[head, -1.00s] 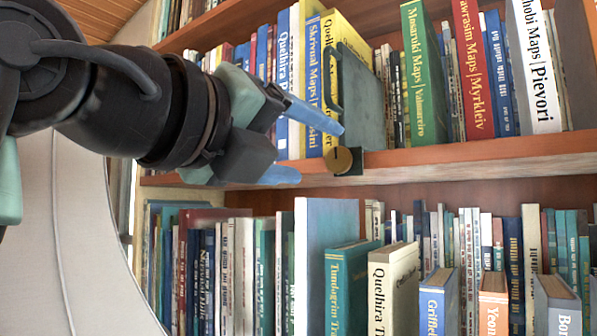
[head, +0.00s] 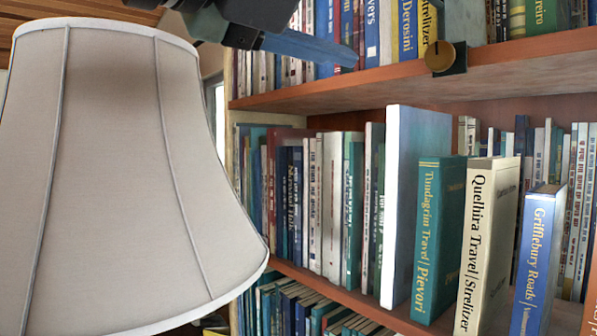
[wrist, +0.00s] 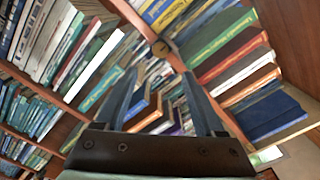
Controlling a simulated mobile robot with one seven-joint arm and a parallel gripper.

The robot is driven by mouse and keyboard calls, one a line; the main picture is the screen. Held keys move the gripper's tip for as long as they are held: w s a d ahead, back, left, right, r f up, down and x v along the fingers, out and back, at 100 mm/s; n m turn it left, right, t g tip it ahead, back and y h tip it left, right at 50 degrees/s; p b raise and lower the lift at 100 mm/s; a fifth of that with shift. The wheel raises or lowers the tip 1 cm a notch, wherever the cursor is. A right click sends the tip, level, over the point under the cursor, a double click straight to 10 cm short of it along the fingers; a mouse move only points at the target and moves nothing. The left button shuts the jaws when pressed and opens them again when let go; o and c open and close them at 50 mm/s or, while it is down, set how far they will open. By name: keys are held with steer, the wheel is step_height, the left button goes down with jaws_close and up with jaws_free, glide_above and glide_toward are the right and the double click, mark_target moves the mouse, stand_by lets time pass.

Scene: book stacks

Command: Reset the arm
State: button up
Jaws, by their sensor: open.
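My gripper is cut off by the top edge of the head view, where one blue finger (head: 312,48) shows in front of the upper shelf. In the wrist view my gripper (wrist: 163,80) has its two fingers spread apart with nothing between them. Beyond the fingers lie shelves of books, seen tilted. The fingers look clear of the books, though the exact distance is hard to tell.
A large pale lampshade (head: 125,170) fills the left of the head view. The upper shelf board (head: 350,85) carries a round brass knob on a dark mount (head: 440,58). Below, a white-edged book (head: 405,200), a teal book (head: 438,235) and a cream book (head: 487,235) stand forward.

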steer(key=w+a+f+n+t+y, duration=0.1)
steer(key=w+f+n+t+y, duration=0.3)
steer(key=n, duration=0.6)
steer(key=w+a+f+n+t+h, duration=0.1)
steer(key=n+t, duration=0.5)
steer(key=n, duration=0.4)
steer(key=s+a+f+n+t+y, duration=0.2)
steer(key=s+n+t+y, duration=0.1)
steer(key=n, duration=0.6)
steer(key=s+a+f+n+t+y, duration=0.1)
steer(key=s+f+n+t+y, duration=0.1)
steer(key=s+n+y, duration=0.4)
steer(key=n+t+y, duration=0.1)
steer(key=n+y, duration=0.1)
steer(key=n, duration=0.1)
steer(key=shift+s+a+f, duration=0.15)
steer(key=shift+a+f, duration=0.15)
steer(key=shift+a, duration=0.05)
